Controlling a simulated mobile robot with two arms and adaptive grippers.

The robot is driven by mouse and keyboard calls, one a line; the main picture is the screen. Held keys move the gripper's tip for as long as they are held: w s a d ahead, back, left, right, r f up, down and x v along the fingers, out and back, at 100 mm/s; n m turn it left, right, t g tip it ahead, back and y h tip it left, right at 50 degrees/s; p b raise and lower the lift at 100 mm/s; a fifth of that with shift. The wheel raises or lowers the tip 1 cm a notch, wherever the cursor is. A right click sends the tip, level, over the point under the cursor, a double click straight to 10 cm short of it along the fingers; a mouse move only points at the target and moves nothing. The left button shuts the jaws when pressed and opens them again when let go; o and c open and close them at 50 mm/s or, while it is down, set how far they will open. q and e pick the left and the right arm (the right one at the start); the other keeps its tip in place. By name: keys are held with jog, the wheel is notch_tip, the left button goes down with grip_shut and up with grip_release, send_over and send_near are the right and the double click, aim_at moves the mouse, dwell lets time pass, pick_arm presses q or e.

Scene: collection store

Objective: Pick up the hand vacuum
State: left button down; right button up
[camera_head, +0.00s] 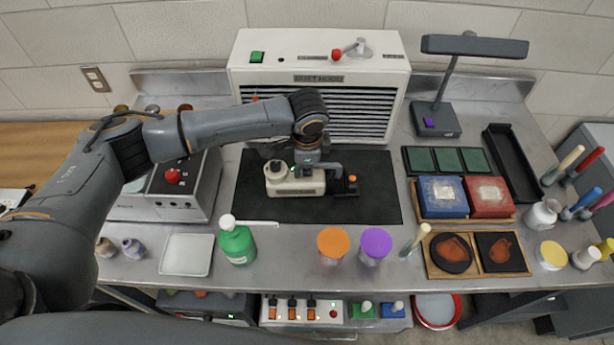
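The hand vacuum (297,187), cream with a dark nozzle end at its right, lies on the black mat (375,208) in front of the dust hood. My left gripper (308,171) points down right over the vacuum's middle and partly covers its top. Its fingertips are small and dark against the vacuum and mat, so I cannot tell whether they are apart or closed on it. My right gripper is not in view.
The white dust hood (318,50) stands behind the mat. A green bottle (237,245), an orange-lidded jar (333,243) and a purple-lidded jar (375,244) stand along the front. Trays with boxes (443,198) are at the right. The mat's right part is clear.

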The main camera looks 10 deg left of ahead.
pick_arm(q)
jog(key=shift+w+r, duration=0.1)
jog(key=shift+r, duration=0.5)
notch_tip(320, 180, up, 7)
jog(key=b, duration=0.2)
jog(key=shift+r+b, duration=0.2)
jog(key=shift+b, duration=0.15)
jog(key=shift+r, duration=0.75)
